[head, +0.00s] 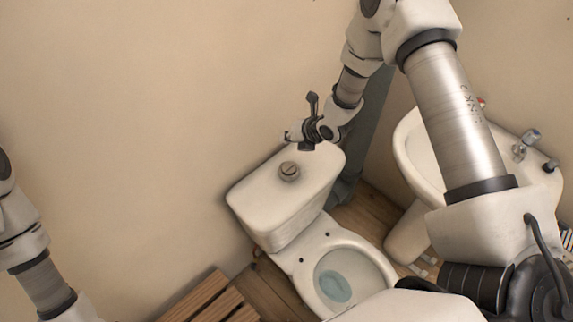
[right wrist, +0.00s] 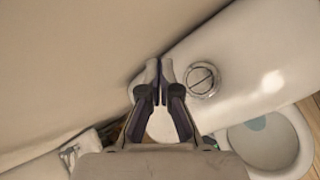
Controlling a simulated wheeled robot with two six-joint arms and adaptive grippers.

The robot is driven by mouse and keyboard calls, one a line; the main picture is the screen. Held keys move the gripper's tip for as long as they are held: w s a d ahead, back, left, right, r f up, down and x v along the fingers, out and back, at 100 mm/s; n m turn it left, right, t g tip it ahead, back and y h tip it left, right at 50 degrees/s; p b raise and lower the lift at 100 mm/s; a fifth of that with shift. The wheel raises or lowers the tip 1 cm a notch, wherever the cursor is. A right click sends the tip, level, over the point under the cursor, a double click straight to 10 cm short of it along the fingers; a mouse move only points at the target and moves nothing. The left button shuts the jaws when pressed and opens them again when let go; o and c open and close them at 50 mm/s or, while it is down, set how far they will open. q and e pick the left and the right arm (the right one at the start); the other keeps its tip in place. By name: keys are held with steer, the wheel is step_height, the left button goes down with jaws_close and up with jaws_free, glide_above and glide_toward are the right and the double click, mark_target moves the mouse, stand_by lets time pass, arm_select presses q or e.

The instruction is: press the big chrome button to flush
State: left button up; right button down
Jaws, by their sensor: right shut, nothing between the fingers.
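The big round chrome button (head: 289,171) sits in the middle of the white toilet tank lid (head: 262,196). A line splits its face. In the right wrist view the button (right wrist: 202,80) is just right of my fingertips. My right gripper (head: 306,147) is over the wall-side part of the lid, beside the button in the head view. Its two fingers (right wrist: 159,66) are together with nothing between them. I cannot tell its exact height above the lid. Only links of my left arm show at the left edge; its gripper is out of view.
The toilet bowl (head: 372,263) is open in front of the tank. A white sink (head: 420,150) with a chrome tap (head: 527,141) stands at the right. A slatted wooden bench (head: 208,300) is at the bottom. The beige wall (head: 150,130) is close behind the tank.

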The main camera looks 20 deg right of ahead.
mark_target(288, 167)
steer(key=shift+f, duration=0.15)
steer(key=f+b, duration=0.2)
steer(key=f, duration=0.1)
steer(key=f+b, duration=0.4)
steer(key=f, duration=0.1)
steer(key=shift+s+f, duration=0.25)
steer(key=shift+f, duration=0.05)
stand_by(1.2)
steer(key=shift+f+b, duration=0.35)
steer(key=shift+f, duration=0.05)
